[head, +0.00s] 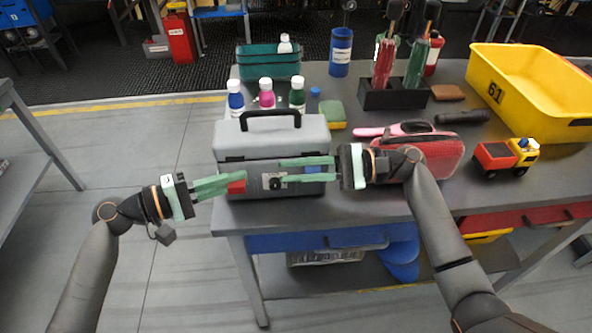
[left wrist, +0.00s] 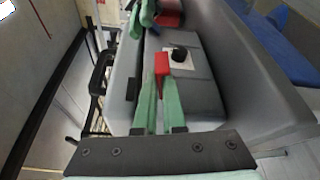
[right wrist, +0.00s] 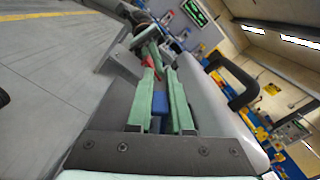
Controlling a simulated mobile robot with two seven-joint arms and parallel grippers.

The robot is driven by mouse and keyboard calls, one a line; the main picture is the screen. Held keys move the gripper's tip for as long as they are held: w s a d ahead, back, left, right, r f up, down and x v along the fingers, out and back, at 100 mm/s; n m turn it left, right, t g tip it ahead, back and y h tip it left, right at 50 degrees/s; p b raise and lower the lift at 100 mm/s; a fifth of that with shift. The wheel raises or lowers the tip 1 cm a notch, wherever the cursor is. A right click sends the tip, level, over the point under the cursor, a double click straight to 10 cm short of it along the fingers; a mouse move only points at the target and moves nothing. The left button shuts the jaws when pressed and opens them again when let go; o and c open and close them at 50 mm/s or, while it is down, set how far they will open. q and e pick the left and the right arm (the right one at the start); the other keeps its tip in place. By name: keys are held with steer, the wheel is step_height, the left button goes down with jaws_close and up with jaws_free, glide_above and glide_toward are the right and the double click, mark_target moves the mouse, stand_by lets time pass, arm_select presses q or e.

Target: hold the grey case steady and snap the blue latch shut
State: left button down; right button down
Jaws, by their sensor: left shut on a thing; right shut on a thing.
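The grey case (head: 262,142) stands upright near the table's front edge with its lid down and its black handle up. My left gripper (head: 237,187) is shut on a red tab (left wrist: 162,64) at the left of the case front. My right gripper (head: 281,170) reaches across the front from the right. In the right wrist view, a blue piece (right wrist: 158,104), apparently the blue latch, sits between its fingers. A black knob (left wrist: 179,54) on a white plate is between the grippers.
Several small bottles (head: 266,95) and a green-yellow sponge (head: 332,113) stand behind the case. A pink-red bag (head: 430,155) lies close by my right wrist. A toy truck (head: 505,157) and a yellow crate (head: 565,125) are farther right. Floor left of the table is clear.

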stand_by(0.3)
steer(key=c, duration=0.8)
jaws_free()
steer(key=d, duration=1.2)
steer(key=shift+c, duration=0.2)
